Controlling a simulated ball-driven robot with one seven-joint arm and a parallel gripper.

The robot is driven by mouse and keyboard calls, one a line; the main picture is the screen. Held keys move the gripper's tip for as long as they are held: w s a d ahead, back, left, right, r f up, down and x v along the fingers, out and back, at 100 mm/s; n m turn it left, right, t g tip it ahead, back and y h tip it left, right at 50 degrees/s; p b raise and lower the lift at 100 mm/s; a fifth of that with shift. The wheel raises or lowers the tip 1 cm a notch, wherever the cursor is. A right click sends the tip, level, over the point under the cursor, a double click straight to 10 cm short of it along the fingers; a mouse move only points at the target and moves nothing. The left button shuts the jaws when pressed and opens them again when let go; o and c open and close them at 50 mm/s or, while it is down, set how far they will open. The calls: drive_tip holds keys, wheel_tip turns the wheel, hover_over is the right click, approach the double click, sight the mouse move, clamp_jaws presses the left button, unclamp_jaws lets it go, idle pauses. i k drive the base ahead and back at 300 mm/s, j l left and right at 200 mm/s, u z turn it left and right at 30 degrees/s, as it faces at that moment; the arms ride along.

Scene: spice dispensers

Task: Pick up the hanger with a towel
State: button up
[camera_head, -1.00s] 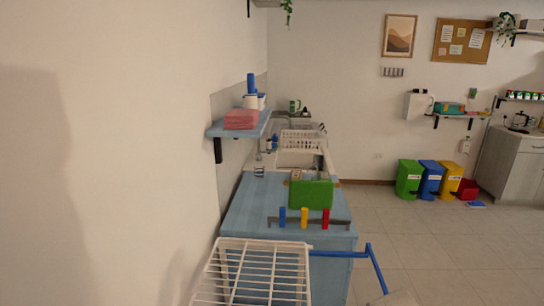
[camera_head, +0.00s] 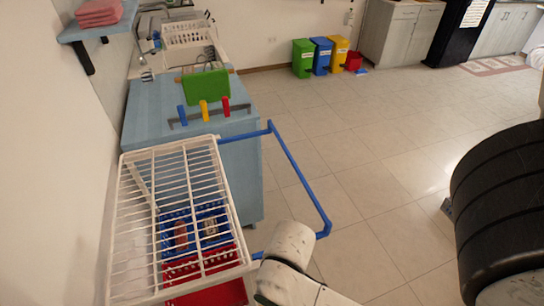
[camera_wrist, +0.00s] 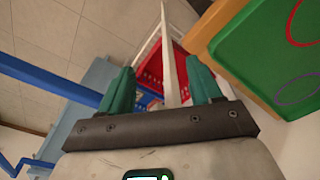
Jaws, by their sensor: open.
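I cannot make out a hanger with a towel in either view. A folded pink cloth stack (camera_head: 98,12) lies on the wall shelf at the upper left of the head view, with no hanger visible on it. My gripper (camera_wrist: 160,76) shows in the wrist view with its two teal fingers apart. A thin white bar (camera_wrist: 167,50) appears between or beyond the fingers; I cannot tell whether it touches them. In the head view only part of my white arm shows at the bottom, and the gripper is hidden.
A white wire rack (camera_head: 128,215) with a blue side frame (camera_head: 298,178) stands in front. Blue (camera_head: 172,215) and red (camera_head: 205,290) crates sit below its bars. A blue counter (camera_head: 150,108) holds a green box (camera_head: 206,87). Bins stand behind; the middle floor is clear.

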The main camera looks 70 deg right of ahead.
sight(210, 86)
drive_tip(key=l+u, duration=0.15)
drive_tip(key=u, duration=0.3)
drive_tip(key=k+l+u, duration=0.1)
drive_tip(key=u, duration=0.8)
drive_tip(key=k+l+u, duration=0.15)
drive_tip(key=u, duration=0.2)
drive_tip(key=k+u, duration=0.25)
drive_tip(key=u, duration=0.15)
drive_tip(key=k+z, duration=0.35)
drive_tip(key=k+l+z, duration=0.1)
drive_tip(key=z, duration=0.25)
drive_tip(key=k+z, duration=0.1)
drive_tip(key=z, duration=0.3)
drive_tip(key=l+z, duration=0.1)
drive_tip(key=z, duration=0.3)
drive_tip(key=k+l+z, duration=0.1)
drive_tip(key=z, duration=0.25)
drive_tip(key=l+z, duration=0.1)
drive_tip(key=z, duration=0.3)
drive_tip(key=i+l+u, duration=0.1)
drive_tip(key=i+l, duration=0.3)
